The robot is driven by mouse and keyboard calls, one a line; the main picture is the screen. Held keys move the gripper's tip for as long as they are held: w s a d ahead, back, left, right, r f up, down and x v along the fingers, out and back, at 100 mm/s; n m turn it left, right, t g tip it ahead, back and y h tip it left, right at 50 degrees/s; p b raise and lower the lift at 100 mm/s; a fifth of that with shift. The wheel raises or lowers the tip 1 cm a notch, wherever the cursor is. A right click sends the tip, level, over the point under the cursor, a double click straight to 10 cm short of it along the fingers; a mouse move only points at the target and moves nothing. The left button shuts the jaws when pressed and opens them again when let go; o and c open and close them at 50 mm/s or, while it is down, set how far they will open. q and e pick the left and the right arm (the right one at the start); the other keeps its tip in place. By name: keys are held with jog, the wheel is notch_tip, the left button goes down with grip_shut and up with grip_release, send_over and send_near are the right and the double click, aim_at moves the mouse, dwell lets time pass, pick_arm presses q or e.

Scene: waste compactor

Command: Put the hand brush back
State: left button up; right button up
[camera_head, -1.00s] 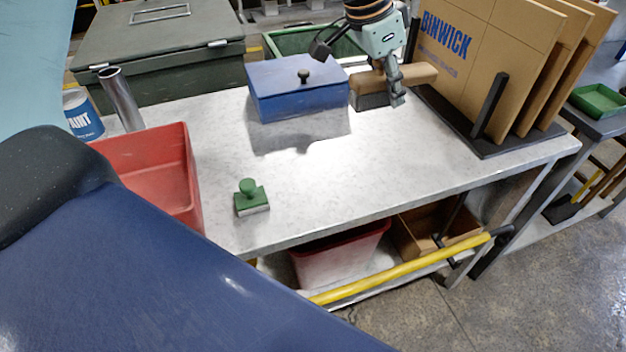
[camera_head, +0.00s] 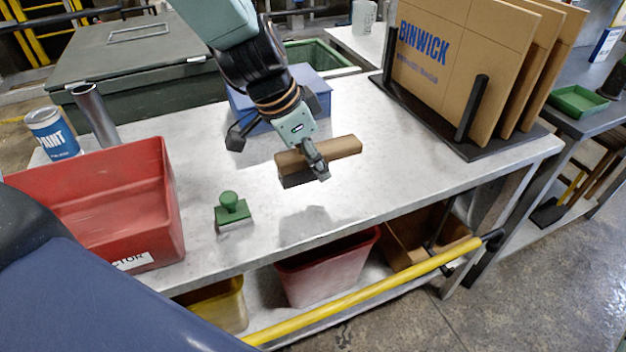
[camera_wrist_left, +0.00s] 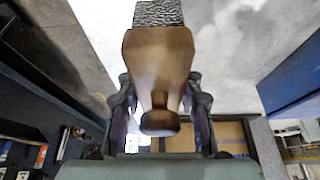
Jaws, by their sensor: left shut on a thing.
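The hand brush (camera_head: 342,147) has a brown wooden body and handle with dark bristles pointing down. My left gripper (camera_head: 317,165) is shut on the brush and holds it above the grey table, with a shadow on the tabletop below. In the left wrist view, the brush's wooden body (camera_wrist_left: 158,55) lies between the two fingers of the left gripper (camera_wrist_left: 160,105), its rounded knob towards the palm and its bristles at the top. My right gripper is not in view.
A red bin (camera_head: 160,200) and a green-handled stamp (camera_head: 232,208) stand on the table's left. A blue box (camera_head: 318,92) is behind the arm, and a black rack (camera_head: 466,108) holds cardboard sheets at right. Below are a red bin (camera_head: 330,272) and a cardboard box (camera_head: 400,256). The table's front middle is clear.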

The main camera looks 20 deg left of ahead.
aim_at(313, 177)
pick_arm(q)
notch_tip(313, 177, down, 4)
jog(key=shift+a+r+b, duration=0.1)
jog(key=shift+a+b, duration=0.05)
jog(key=shift+b, duration=0.65)
jog(key=shift+s, duration=0.1)
jog(key=o, duration=1.2)
jog(key=shift+o, duration=0.2)
